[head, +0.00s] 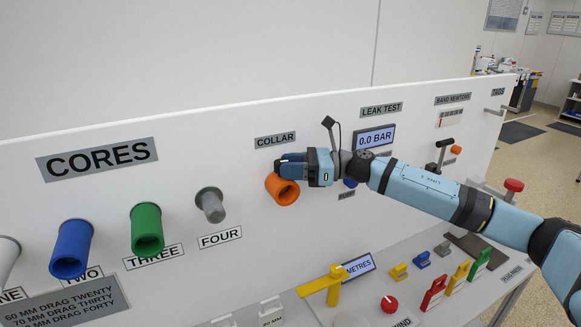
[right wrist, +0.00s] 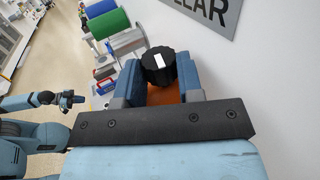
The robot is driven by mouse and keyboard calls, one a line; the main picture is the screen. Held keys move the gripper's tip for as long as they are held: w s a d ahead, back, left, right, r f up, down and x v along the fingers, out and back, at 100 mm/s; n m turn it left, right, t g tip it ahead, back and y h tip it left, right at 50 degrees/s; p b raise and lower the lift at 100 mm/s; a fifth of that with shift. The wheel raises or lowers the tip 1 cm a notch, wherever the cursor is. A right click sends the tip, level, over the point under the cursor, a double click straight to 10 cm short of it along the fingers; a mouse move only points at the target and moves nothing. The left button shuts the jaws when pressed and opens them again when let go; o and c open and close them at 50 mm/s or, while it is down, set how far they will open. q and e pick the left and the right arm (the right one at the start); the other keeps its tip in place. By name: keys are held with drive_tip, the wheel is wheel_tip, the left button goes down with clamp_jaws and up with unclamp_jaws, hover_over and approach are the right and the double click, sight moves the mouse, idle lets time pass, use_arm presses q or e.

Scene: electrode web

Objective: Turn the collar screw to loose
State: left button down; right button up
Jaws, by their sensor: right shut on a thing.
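The orange collar (head: 282,188) sticks out of the white panel under the COLLAR label (head: 275,140). My right gripper (head: 290,166) is at the top of the collar. In the right wrist view the collar screw (right wrist: 158,68) is a black ribbed knob with a white mark. My right gripper's two blue fingers are on either side of it and shut on it. Part of the orange collar (right wrist: 163,95) shows below the knob. In the head view the gripper hides the screw. My left gripper (right wrist: 72,98) shows small at the left of the right wrist view; its jaws are too small to read.
Grey core four (head: 210,205), green core three (head: 147,229) and blue core two (head: 72,250) stick out left of the collar. The 0.0 BAR display (head: 375,138) is behind my right wrist. A yellow lever (head: 334,285) and a red knob (head: 389,304) are on the ledge below.

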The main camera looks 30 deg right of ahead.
drive_tip(key=o, duration=0.8)
use_arm(q)
drive_tip(key=shift+s+f, duration=0.15)
drive_tip(key=shift+s, duration=0.05)
use_arm(e)
drive_tip(key=shift+o, duration=0.7)
drive_tip(key=shift+r, duration=0.1)
drive_tip(key=shift+d, duration=0.1)
drive_tip(key=shift+d, duration=0.1)
